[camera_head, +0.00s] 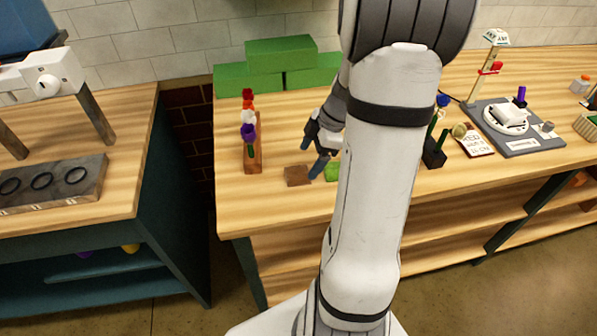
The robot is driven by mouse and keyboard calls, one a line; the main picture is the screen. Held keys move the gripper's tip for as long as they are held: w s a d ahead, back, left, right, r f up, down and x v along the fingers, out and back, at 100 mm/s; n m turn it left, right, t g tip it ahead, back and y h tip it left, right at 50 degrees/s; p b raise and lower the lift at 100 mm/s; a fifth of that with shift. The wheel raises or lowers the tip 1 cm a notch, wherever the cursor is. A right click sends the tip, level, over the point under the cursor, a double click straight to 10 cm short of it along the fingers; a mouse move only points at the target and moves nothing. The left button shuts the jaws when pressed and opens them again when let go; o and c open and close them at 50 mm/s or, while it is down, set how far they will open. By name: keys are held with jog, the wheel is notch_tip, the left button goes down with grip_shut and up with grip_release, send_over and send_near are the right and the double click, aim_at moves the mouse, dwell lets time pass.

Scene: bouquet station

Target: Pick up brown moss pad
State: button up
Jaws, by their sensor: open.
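The brown moss pad (297,176) lies flat on the wooden table, left of my arm and near the front edge. A green pad (332,172) lies close to its right, partly hidden behind my arm. My gripper (314,160) is above the table, just behind and above the gap between the two pads, pointing down and to the left. It is open, and no object shows between its fingers. One fingertip looks close to the brown pad's right edge; whether it touches, I cannot tell.
A wooden rack (254,157) with colored flowers stands left of the pads. Green blocks (281,55) are stacked at the back. A black holder (433,153) with stems is right of my arm, near a card (473,140) and a grey station (533,143). A gap separates the left bench (123,150).

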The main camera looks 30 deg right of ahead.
aim_at(302, 172)
jog(key=x, duration=0.4)
jog(key=shift+s+f+p, duration=0.15)
jog(key=shift+p, duration=0.2)
jog(key=shift+c, duration=0.3)
jog(key=c, duration=1)
